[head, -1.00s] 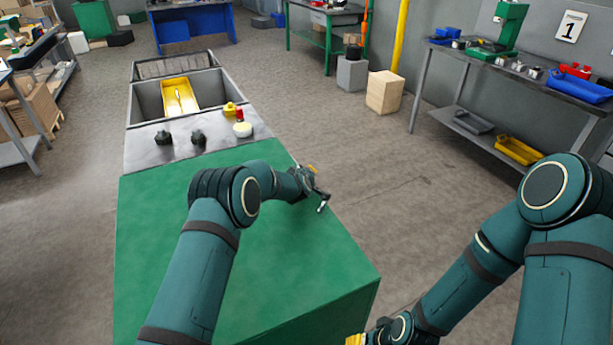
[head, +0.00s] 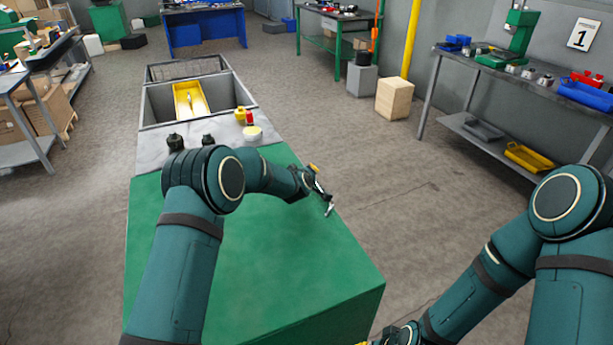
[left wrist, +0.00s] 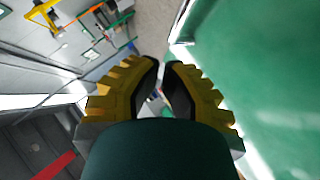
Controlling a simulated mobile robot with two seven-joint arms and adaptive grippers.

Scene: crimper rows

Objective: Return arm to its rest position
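My left arm reaches over the green bench top (head: 245,245). My left gripper (head: 324,195) hangs by the bench's right edge, tilted down. In the left wrist view its yellow-backed fingers (left wrist: 163,75) have dark pads with a narrow gap between them, and I see nothing held there. My right arm is bent low at the right. Only a sliver of my right gripper (head: 385,341) shows at the bottom edge, so its fingers are hidden.
Behind the green top are a grey bin holding a yellow tray (head: 190,100), dark knobs (head: 175,142), and yellow and red items (head: 244,116). A wooden block (head: 394,98) stands on the floor. A workbench (head: 520,78) runs along the right wall. Floor right of the bench is clear.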

